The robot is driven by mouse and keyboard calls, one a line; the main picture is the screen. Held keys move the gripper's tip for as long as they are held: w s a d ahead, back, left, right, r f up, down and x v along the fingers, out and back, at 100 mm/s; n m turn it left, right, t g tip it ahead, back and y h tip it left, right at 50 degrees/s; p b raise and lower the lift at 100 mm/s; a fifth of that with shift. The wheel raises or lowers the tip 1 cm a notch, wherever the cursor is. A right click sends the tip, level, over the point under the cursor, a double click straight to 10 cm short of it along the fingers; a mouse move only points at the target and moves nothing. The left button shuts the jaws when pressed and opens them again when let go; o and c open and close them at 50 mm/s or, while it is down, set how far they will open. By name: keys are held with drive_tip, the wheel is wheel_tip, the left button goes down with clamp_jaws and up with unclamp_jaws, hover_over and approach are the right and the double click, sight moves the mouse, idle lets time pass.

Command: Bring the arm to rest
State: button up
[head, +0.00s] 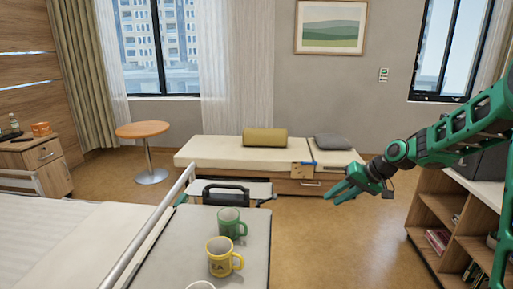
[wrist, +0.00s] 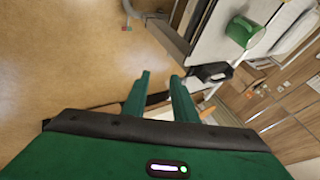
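My arm reaches in from the right side of the head view, held in the air. My gripper (head: 338,192) is to the right of the overbed table (head: 180,250), over open floor, and points left. In the wrist view the two green fingers of my gripper (wrist: 160,85) stand apart with nothing between them, so it is open and empty. A green mug (head: 229,226) and a yellow mug (head: 219,262) stand upright on the table, apart from my gripper. The green mug also shows in the wrist view (wrist: 240,33).
A white cup (head: 201,285) is cut off at the bottom edge. A bed (head: 60,235) lies left and a daybed (head: 215,152) stands along the back wall. A shelf unit (head: 433,210) is below my arm at right. The floor (head: 330,245) between is clear.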

drive_tip(key=s+d+r+m+g+h, duration=0.1)
drive_tip(key=s+d, duration=0.3)
drive_tip(key=s, duration=1)
drive_tip(key=s+d+r+m+g+h, duration=0.1)
drive_tip(key=s+d+m+g+h, duration=0.1)
drive_tip(key=s, duration=1.3)
drive_tip(key=s+d+r+m+g+h, duration=0.1)
drive_tip(key=s+d, duration=0.4)
drive_tip(key=s, duration=0.9)
drive_tip(key=shift+s+d+m+g+h, duration=0.15)
drive_tip(key=shift+d+m+g+h, duration=0.25)
drive_tip(key=shift+m+g+h, duration=0.4)
drive_tip(key=shift+r+t, duration=0.1)
drive_tip(key=shift+t, duration=0.2)
drive_tip(key=shift+w+f, duration=0.25)
drive_tip(key=shift+w, duration=0.4)
